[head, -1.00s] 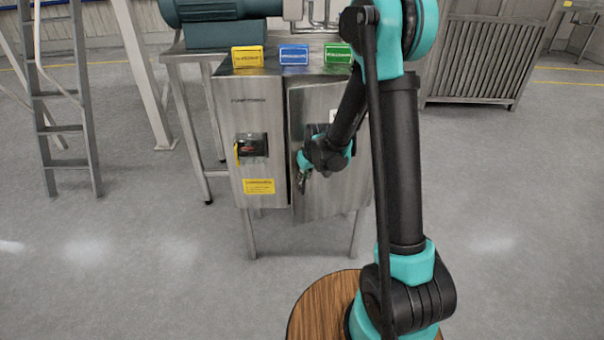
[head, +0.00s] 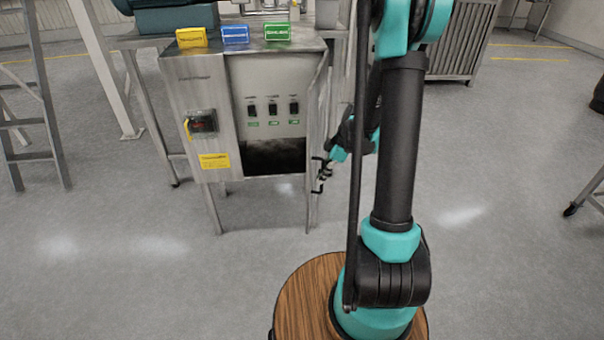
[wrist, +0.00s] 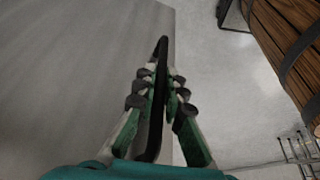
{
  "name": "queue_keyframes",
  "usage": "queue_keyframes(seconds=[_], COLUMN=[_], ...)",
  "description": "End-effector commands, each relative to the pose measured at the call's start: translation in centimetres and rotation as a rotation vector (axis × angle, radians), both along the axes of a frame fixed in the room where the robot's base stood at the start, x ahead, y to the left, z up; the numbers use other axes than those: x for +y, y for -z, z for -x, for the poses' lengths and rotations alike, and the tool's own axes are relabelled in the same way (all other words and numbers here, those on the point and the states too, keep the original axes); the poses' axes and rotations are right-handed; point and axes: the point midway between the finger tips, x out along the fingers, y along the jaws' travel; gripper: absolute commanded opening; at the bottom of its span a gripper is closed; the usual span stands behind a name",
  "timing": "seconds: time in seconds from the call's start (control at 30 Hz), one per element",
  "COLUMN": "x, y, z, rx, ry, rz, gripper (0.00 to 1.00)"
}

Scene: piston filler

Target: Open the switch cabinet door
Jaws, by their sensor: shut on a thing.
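The steel switch cabinet (head: 196,95) stands ahead, and its right compartment is open to view. The cabinet door (head: 318,105) is swung out to the right and shows almost edge-on in the head view. Its flat grey face fills the left of the wrist view (wrist: 70,70). My gripper (head: 322,172) is at the door's outer side, low down. In the wrist view my gripper (wrist: 158,85) is shut on the dark door handle (wrist: 162,48), a slim bar between the fingers. My arm hides part of the area right of the door.
Inside are black switches (head: 273,109) with green labels. A red-black rotary switch (head: 202,122) and yellow label sit on the left front. Yellow, blue (head: 235,34) and green signs stand on top. A ladder (head: 35,110) is at left; the floor in front is clear.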

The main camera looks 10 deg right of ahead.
Motion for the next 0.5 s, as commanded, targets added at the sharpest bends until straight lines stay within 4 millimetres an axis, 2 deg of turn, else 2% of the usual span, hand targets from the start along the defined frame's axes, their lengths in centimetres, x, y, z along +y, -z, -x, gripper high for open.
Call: queue_keyframes(seconds=[0.03,0.2,0.4,0.5], x=[-1.9,-7.3,-12.5,-14.5], y=[0.0,0.0,0.0,0.1], z=[0.3,0.6,0.2,-0.1], rx=[0.000,0.001,0.000,0.002], ry=[0.014,0.015,0.013,0.012], rz=[0.000,0.001,0.002,0.003], gripper=[0.00,0.00,0.00,0.00])
